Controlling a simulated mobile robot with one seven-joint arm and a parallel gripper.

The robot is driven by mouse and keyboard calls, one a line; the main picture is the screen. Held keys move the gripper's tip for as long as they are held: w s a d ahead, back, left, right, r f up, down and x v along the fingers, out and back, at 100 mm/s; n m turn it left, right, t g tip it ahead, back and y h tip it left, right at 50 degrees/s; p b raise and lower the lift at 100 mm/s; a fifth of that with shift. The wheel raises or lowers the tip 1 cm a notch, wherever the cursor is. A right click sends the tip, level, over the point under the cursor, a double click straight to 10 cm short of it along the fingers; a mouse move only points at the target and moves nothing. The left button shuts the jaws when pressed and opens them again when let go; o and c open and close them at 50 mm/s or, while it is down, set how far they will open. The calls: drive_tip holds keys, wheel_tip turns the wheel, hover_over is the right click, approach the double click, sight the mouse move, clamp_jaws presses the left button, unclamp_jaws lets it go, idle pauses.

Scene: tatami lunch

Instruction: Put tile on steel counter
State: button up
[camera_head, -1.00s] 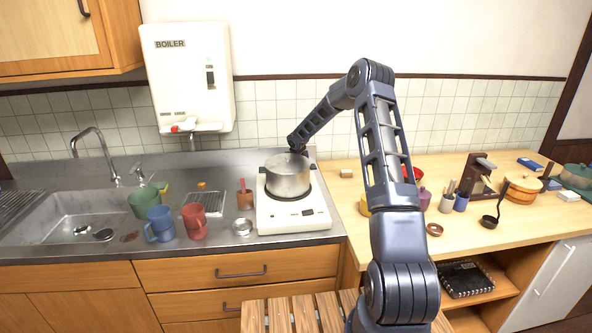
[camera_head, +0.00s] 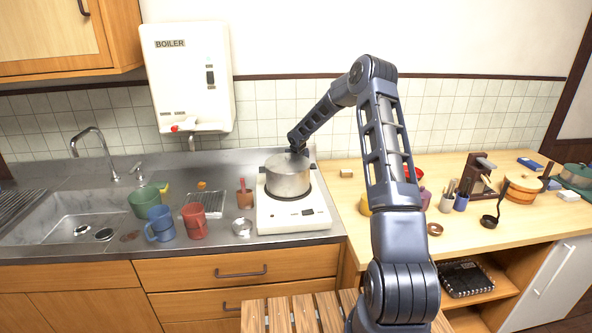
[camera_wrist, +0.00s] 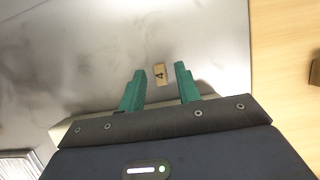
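In the wrist view, a small tan tile (camera_wrist: 159,74) marked with a dark 4 lies on the grey steel counter (camera_wrist: 90,45). My gripper (camera_wrist: 160,84) is open, with its green fingers on either side of the tile and a visible gap to each. I cannot tell how far the fingertips are above the counter. In the head view, my arm reaches behind the pot (camera_head: 288,176), which hides the gripper and the tile. The steel counter (camera_head: 285,243) also shows there, with the sink at its left.
The pot stands on a white stove (camera_head: 292,216). A wooden counter (camera_head: 450,235) adjoins on the right, with a small wooden block (camera_head: 346,173) near its back. Blue (camera_head: 160,224) and red (camera_head: 194,222) mugs stand left of the stove. The tiled wall is close behind the arm's end.

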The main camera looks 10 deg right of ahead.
wheel_tip(320, 180, up, 10)
drive_tip(key=s, duration=0.1)
drive_tip(key=s+d+r+m+h, duration=0.1)
drive_tip(key=s+d+r+m, duration=0.3)
drive_tip(key=s+r+m, duration=0.85)
drive_tip(key=s+d+r+m+h, duration=0.1)
drive_tip(key=s+d+r+m, duration=0.2)
drive_tip(key=s+r+m, duration=1)
drive_tip(key=s+d+f+m+y, duration=0.1)
drive_tip(key=s+m, duration=0.4)
drive_tip(key=s, duration=1.2)
drive_tip(key=s+d+f+m+y, duration=0.1)
drive_tip(key=s+m, duration=0.4)
drive_tip(key=s, duration=1.2)
drive_tip(key=shift+s+d+f, duration=0.3)
drive_tip(key=shift+d+f, duration=0.55)
drive_tip(key=shift+d, duration=0.15)
